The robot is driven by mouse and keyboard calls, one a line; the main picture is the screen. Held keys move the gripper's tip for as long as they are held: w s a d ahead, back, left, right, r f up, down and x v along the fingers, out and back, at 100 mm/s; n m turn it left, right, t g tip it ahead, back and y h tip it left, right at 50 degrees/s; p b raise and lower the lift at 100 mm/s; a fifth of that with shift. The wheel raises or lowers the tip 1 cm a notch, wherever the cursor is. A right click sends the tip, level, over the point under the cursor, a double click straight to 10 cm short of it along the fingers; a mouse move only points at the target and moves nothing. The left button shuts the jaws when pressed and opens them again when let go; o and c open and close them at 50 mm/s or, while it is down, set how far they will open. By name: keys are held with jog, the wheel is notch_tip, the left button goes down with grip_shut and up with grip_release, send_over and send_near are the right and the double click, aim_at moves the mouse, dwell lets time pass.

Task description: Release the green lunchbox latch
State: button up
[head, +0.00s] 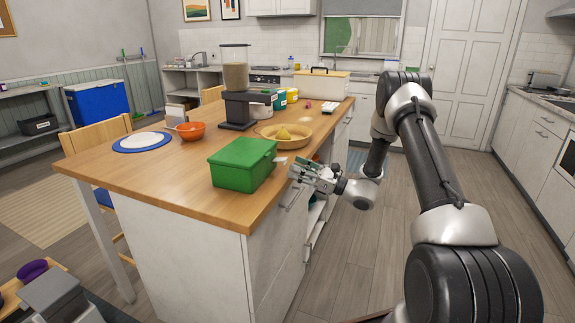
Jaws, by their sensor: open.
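The green lunchbox (243,165) stands upright with its lid down near the front right corner of the wooden island top. A small pale piece that looks like its latch (280,160) juts from the lunchbox's right side, towards my gripper. My gripper (298,168) is open just right of the lunchbox, near the counter's edge, with its fingers pointing left. A small gap seems to lie between the fingers and the pale piece. Whether they touch is too small to tell.
A wooden bowl (268,140) with yellow contents sits behind the lunchbox. A dark feeder (237,108), an orange bowl (190,130) and a blue-rimmed plate (142,142) stand farther back. The island top (150,183) left of the lunchbox is clear. Open floor (345,255) lies right of the island.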

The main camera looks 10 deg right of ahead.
jog(key=v, duration=0.7)
